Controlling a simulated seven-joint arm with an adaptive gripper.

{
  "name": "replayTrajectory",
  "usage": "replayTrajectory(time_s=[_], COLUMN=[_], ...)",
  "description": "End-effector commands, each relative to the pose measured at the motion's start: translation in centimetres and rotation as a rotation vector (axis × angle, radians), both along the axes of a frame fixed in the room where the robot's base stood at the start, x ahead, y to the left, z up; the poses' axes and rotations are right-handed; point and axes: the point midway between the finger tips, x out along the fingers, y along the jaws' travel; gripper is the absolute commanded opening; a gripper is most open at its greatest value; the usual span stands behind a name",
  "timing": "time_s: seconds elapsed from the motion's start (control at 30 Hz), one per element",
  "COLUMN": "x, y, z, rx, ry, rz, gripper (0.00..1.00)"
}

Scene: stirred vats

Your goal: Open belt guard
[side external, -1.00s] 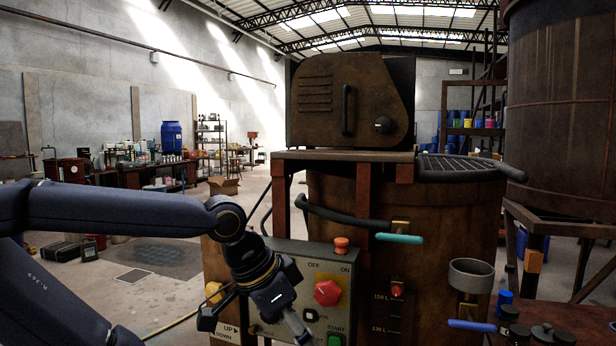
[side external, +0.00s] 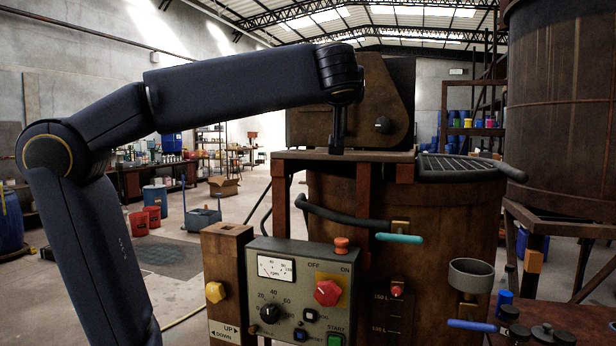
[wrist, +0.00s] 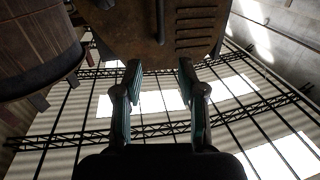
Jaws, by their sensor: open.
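The belt guard (side external: 396,92) is a rusty brown box with a rounded right side and a dark round knob (side external: 382,124). It stands on top of the vat frame. My arm covers its left and middle part in the side view. In the wrist view, the guard (wrist: 130,38) fills the top middle, upside down, with its louvre slots on the right. Its dark bar handle (wrist: 160,20) lines up with the gap between my fingers. My gripper (wrist: 160,66) is open and empty, with its fingertips apart from the handle.
Below the guard are a dark hose-like bar (side external: 340,218) with a teal grip, and a control panel (side external: 300,290) with dials and a red knob. A grate (side external: 455,167) lies right of the guard. A large rusty vat (side external: 560,100) stands farther right.

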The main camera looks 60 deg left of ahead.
Motion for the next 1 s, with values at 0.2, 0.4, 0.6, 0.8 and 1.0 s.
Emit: replayTrajectory(time_s=[0.2,0.4,0.6,0.8,1.0], x=[2.0,4.6,7.1,8.6,9.0], y=[3.1,7.2,10.9,13.1,13.7], z=[-0.1,-0.1,-0.1,-0.1,0.0], rx=[-0.001,-0.001,-0.002,-0.001,0.0], ry=[0.002,0.003,0.002,0.002,0.001], rz=[0.004,0.004,0.003,0.002,0.0], gripper=[0.4,0.4,0.4,0.4,0.4])
